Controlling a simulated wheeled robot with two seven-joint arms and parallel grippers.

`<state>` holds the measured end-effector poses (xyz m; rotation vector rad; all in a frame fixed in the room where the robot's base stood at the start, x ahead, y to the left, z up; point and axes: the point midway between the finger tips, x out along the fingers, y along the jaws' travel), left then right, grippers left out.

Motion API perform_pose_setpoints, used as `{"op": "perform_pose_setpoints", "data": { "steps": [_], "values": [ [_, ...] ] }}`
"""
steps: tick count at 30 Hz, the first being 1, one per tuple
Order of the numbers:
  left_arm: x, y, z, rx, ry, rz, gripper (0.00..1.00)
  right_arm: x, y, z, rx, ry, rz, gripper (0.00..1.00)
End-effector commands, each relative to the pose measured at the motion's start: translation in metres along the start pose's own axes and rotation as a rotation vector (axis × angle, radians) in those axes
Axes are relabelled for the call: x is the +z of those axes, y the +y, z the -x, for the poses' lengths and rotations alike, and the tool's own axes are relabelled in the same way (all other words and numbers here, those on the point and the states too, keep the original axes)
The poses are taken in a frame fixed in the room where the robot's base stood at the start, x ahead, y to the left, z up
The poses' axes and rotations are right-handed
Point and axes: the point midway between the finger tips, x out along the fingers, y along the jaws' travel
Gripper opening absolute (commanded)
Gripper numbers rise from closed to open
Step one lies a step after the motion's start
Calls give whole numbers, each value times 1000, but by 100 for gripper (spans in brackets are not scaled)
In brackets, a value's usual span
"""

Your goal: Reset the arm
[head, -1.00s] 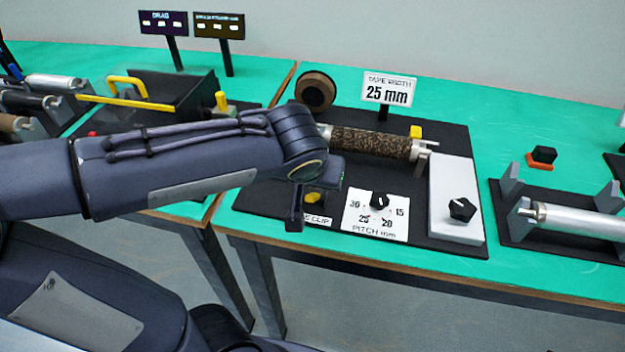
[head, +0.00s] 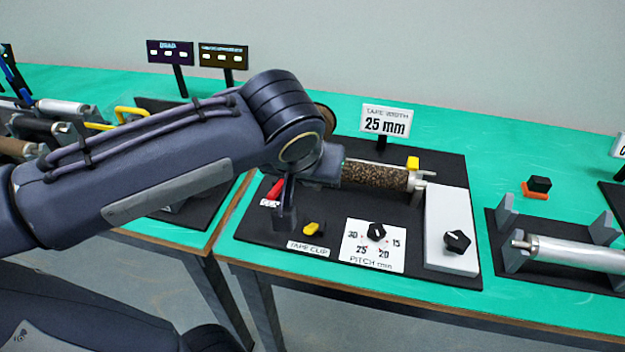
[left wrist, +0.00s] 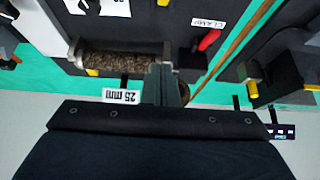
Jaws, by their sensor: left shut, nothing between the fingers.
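My left arm reaches in from the left in the head view, bent at the elbow. My right gripper is not in view.
A pitch dial (head: 376,232) and a white box with a black knob (head: 458,242) sit on the board's right part. A "25 mm" sign (head: 386,121) stands behind. A red clamp lever (head: 274,188) is near the gripper. A silver roller (head: 570,250) is at the right.

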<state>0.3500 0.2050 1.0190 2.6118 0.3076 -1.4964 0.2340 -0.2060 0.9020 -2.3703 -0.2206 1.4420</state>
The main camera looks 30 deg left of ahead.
Motion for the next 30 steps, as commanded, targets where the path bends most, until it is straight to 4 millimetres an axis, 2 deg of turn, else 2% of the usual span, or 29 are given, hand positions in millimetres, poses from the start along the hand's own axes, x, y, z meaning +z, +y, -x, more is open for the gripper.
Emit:
{"op": "perform_pose_setpoints", "data": {
  "steps": [4, 20, 23, 27, 30],
  "values": [
    [0, 0, 7, 1, 1, -1, 0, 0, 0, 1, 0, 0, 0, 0],
    [2, -2, 9, 5, -7, -1, 0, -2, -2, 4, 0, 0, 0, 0],
    [16, -16, 15, 43, -57, -10, 0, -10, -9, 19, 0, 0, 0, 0],
    [61, -35, 26, 193, -138, -11, 0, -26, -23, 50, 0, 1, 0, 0],
    [88, -36, 33, 308, -139, 7, 0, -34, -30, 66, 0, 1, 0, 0]
  ]
}}
